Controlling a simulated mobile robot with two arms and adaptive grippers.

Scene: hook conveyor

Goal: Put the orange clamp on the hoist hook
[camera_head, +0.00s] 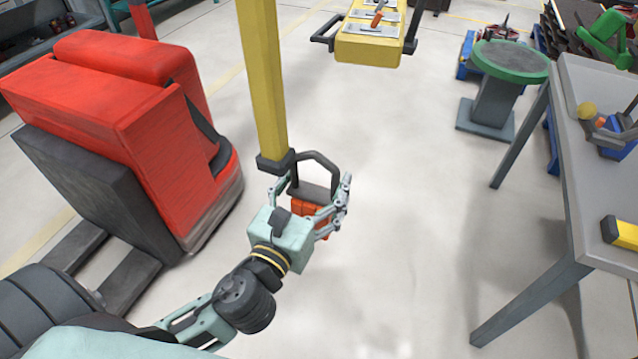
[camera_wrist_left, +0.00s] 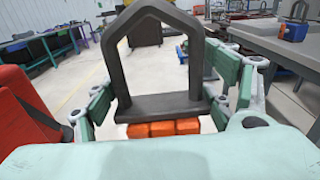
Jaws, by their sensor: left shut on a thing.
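The orange clamp (camera_head: 304,207) has an orange lower body and a dark arched loop on top. My left gripper (camera_head: 325,207) is shut on it, fingers on both sides, and holds it above the floor. In the left wrist view the dark loop (camera_wrist_left: 160,104) stands upright between the fingers, with orange blocks (camera_wrist_left: 162,128) below its base. The hoist is a yellow vertical bar (camera_head: 262,80) with a dark end piece (camera_head: 275,162) just left of the loop. The gripper partly hides what is below that end; I cannot tell whether loop and hook touch. My right gripper is not in view.
A red pallet truck (camera_head: 120,120) stands close on the left. A grey table (camera_head: 590,100) with several items is on the right. The floor between is clear.

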